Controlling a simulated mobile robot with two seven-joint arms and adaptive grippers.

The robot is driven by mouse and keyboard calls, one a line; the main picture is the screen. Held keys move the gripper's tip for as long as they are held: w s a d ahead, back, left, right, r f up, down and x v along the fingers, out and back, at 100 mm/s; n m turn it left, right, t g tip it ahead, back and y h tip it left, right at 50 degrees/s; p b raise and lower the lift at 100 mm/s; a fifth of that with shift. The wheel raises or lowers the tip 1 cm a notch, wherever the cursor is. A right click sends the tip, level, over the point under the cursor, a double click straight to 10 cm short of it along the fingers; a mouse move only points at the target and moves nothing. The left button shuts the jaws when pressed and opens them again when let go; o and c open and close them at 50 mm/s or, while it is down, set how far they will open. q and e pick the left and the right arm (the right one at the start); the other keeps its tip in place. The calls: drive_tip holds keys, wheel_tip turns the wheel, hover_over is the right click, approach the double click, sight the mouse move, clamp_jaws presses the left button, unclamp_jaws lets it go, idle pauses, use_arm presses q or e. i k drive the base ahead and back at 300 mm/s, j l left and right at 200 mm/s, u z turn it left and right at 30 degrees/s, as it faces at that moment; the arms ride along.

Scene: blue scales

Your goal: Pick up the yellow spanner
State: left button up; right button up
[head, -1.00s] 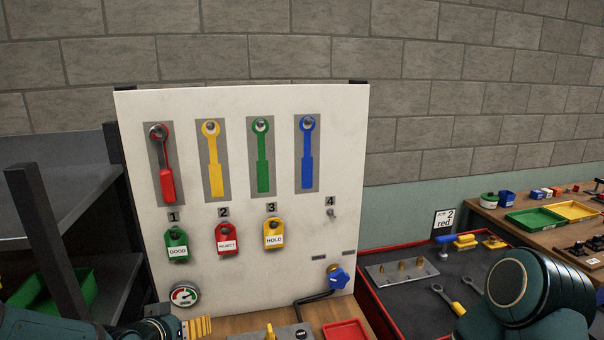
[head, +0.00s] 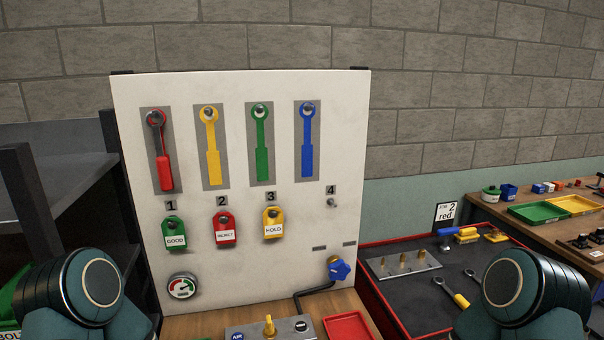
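A spanner with a yellow handle (head: 460,299) and a silver head lies in the dark, red-edged tray (head: 400,293) at the lower right. On the white board, a yellow spanner shape (head: 212,146) on a grey plate has a peg at its top. It looks like a flat outline, with no spanner visible on it. A red-handled spanner (head: 163,172) hangs to its left. Neither of my grippers is in view; only rounded links of my arms show at the lower left and lower right.
A second spanner (head: 470,272) in the tray is partly hidden by my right arm. A metal block with brass pegs (head: 403,264) and a blue valve knob (head: 339,270) are nearby. Green (head: 537,217) and yellow trays (head: 572,205) stand on the right bench.

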sight(459, 299)
drive_tip(key=z, duration=0.35)
drive_tip(key=k+z, duration=0.15)
drive_tip(key=z, duration=0.55)
drive_tip(key=l+u, duration=0.1)
drive_tip(key=u, duration=0.7)
drive_tip(key=i+l+u, duration=0.1)
drive_tip(key=l+u, duration=1)
drive_tip(key=l, duration=0.7)
drive_tip(key=k, duration=0.05)
